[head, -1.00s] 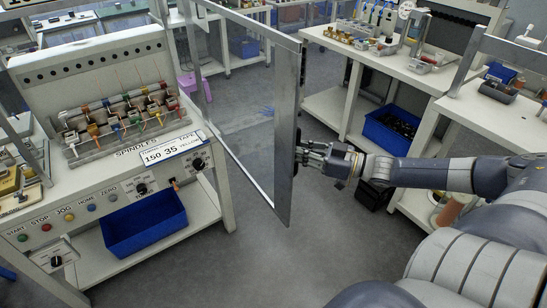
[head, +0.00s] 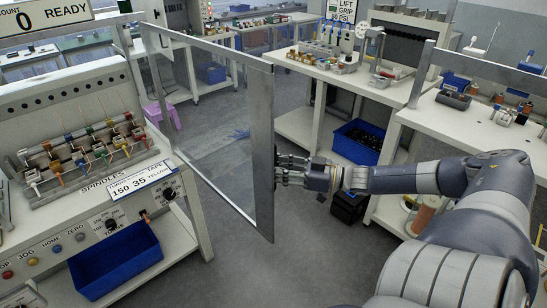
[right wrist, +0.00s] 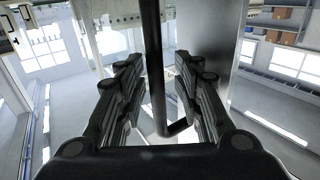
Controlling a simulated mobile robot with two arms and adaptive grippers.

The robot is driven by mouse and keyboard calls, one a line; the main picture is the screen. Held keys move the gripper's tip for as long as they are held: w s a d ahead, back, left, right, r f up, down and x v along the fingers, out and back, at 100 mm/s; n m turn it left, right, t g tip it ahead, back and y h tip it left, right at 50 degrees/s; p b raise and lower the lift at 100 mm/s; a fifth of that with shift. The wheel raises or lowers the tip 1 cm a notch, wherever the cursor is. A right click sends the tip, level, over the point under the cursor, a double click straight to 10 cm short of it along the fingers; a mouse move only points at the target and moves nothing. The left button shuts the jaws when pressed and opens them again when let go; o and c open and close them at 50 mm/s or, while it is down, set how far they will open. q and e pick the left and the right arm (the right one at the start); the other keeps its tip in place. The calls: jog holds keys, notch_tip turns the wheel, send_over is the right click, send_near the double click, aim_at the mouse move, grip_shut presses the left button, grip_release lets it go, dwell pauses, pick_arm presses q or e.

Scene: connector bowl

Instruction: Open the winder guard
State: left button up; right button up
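The winder guard is a clear panel in a grey metal frame (head: 262,150). It stands swung out from the winder (head: 130,190), its free edge over the aisle. A dark bar handle (right wrist: 153,60) is on the guard's free-edge post and shows in the right wrist view. My right gripper (head: 281,168) is at this edge in the head view. In the right wrist view my right gripper (right wrist: 160,95) has its fingers spread, with the handle between them and gaps visible. I cannot tell if a finger touches it. My left gripper is not in view.
The winder's front has spindles, knobs and a blue bin (head: 115,260) below. A white bench (head: 330,75) with parts stands behind, with a blue crate (head: 358,140) underneath. Another bench (head: 470,120) is at the right. Grey floor (head: 225,250) is open around the guard.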

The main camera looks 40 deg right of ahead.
jog(key=shift+w, duration=0.25)
jog(key=v, duration=1.2)
dwell(0.5)
jog(key=shift+s+d, duration=0.1)
jog(key=shift+s, duration=0.05)
dwell(0.3)
